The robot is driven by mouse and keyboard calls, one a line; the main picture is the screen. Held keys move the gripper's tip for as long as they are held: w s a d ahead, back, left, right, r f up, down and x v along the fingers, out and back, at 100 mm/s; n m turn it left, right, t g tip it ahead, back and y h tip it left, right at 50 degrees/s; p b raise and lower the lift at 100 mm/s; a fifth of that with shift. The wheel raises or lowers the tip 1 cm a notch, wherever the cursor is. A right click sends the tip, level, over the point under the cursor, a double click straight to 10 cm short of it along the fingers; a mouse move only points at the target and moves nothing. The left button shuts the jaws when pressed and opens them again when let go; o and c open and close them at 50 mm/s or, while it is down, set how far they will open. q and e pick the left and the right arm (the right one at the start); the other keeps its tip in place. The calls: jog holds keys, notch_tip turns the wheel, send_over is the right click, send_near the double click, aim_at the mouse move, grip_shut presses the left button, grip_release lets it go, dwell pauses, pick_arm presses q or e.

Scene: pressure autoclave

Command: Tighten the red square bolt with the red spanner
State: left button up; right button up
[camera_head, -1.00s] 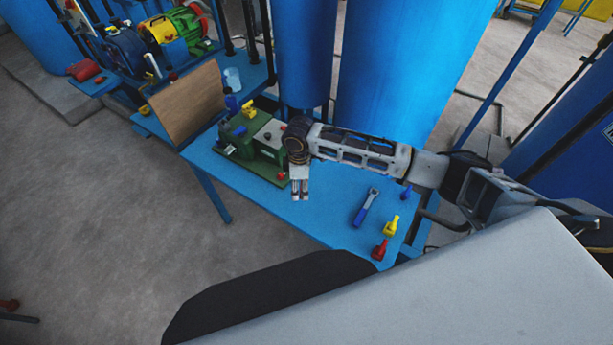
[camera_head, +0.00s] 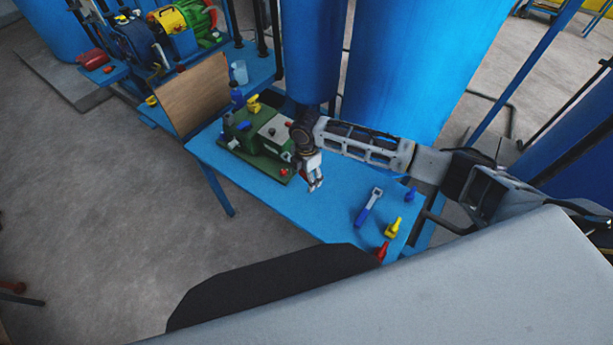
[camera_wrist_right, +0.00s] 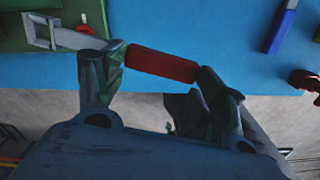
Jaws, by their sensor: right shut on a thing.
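My right gripper (camera_head: 312,184) is over the front right of the green base plate (camera_head: 233,146). In the right wrist view its fingers (camera_wrist_right: 162,68) are shut on the red handle of the red spanner (camera_wrist_right: 160,63). The spanner's grey shank runs left to a square-looking head (camera_wrist_right: 40,33) over the green plate (camera_wrist_right: 14,36). A red piece (camera_wrist_right: 86,29), possibly the red square bolt, shows just behind the shank; I cannot tell whether they touch. In the head view two small red spots show on the green unit, one at its front (camera_head: 255,171). My left gripper is not in view.
A blue-handled spanner (camera_head: 368,207) lies on the blue table (camera_head: 290,207). Blue (camera_head: 410,194), yellow (camera_head: 393,228) and red (camera_head: 382,251) pieces stand near its right edge. A brown board (camera_head: 193,98) stands at the left; tall blue tanks (camera_head: 430,60) stand behind.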

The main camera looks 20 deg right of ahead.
jog(key=shift+n, duration=0.9)
jog(key=shift+r+p, duration=0.1)
jog(key=shift+p, duration=0.35)
jog(key=shift+f+b, duration=1.1)
jog(key=shift+f, duration=1.85)
jog(key=shift+p, duration=1.15)
jog(key=shift+f+b, duration=0.6)
jog(key=shift+f, duration=0.65)
dwell(1.0)
jog(key=o, duration=1.2)
